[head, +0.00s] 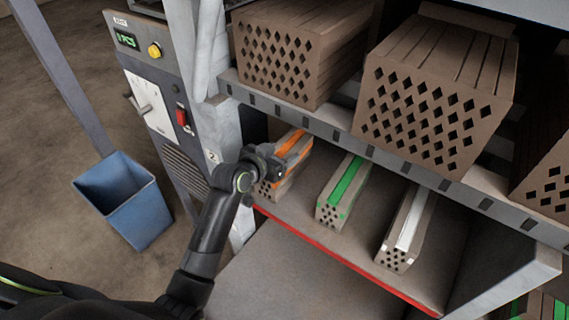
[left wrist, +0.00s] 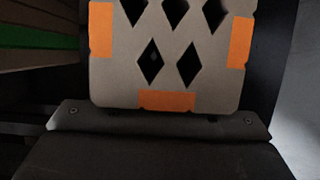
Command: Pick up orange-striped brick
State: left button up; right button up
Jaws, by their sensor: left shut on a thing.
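The orange-striped brick (head: 291,158) lies on the lower shelf in the head view, at the left end of a row of bricks. Its near end is partly hidden by my left gripper (head: 268,170), which is at that end and shut on the brick. In the left wrist view the end face of the brick (left wrist: 172,75) fills the upper middle, with diamond holes and orange patches on its sides and lower edge. The fingertips are hard to make out there. My right gripper is not in view.
A green-striped brick (head: 343,192) and a white-striped brick (head: 406,230) lie to the right on the same shelf. Large hollow-brick stacks (head: 435,97) sit on the shelf above. A control cabinet (head: 160,95) and a blue bin (head: 125,198) stand at left.

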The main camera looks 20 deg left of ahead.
pick_arm(q)
grip_shut()
jog(key=shift+w+r, duration=0.1)
jog(key=shift+r, duration=0.05)
